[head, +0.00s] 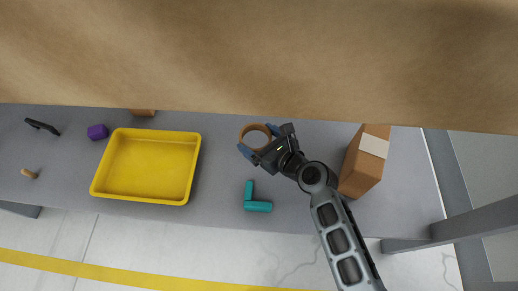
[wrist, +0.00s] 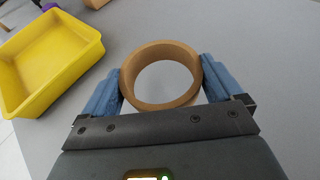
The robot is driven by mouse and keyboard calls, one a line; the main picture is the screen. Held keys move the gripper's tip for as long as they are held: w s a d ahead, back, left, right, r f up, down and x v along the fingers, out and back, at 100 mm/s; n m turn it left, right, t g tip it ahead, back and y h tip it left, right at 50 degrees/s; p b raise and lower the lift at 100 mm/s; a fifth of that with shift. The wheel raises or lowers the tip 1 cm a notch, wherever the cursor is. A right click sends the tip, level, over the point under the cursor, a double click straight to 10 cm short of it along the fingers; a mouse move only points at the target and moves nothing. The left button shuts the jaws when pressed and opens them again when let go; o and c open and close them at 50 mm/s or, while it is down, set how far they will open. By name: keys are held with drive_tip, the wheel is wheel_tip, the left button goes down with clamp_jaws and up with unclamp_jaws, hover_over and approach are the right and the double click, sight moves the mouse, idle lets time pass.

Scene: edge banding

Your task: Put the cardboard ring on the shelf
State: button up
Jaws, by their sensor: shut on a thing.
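The cardboard ring (head: 254,126) is a short, open brown band. My gripper (head: 267,140) is shut on it, with one blue finger on each side. In the wrist view the ring (wrist: 128,82) sits between the blue fingertips of my gripper (wrist: 161,68), its hole facing the camera. The ring is over the grey table; I cannot tell whether it touches the top. A broad brown board (head: 260,55) fills the top of the head view, close to the camera. It may be the shelf, but I cannot be sure.
A yellow tray (head: 150,165) stands left of the ring. A teal L-shaped piece (head: 258,206) lies near the front edge. A brown box (head: 360,173) stands right of my arm. A purple block (head: 97,132) and a black handle-like item (head: 42,127) lie at far left.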

sight(259, 147)
drive_tip(key=shift+f+b, duration=1.65)
drive_tip(key=shift+f, duration=0.45)
drive_tip(key=shift+r, duration=0.1)
drive_tip(key=o, duration=0.7)
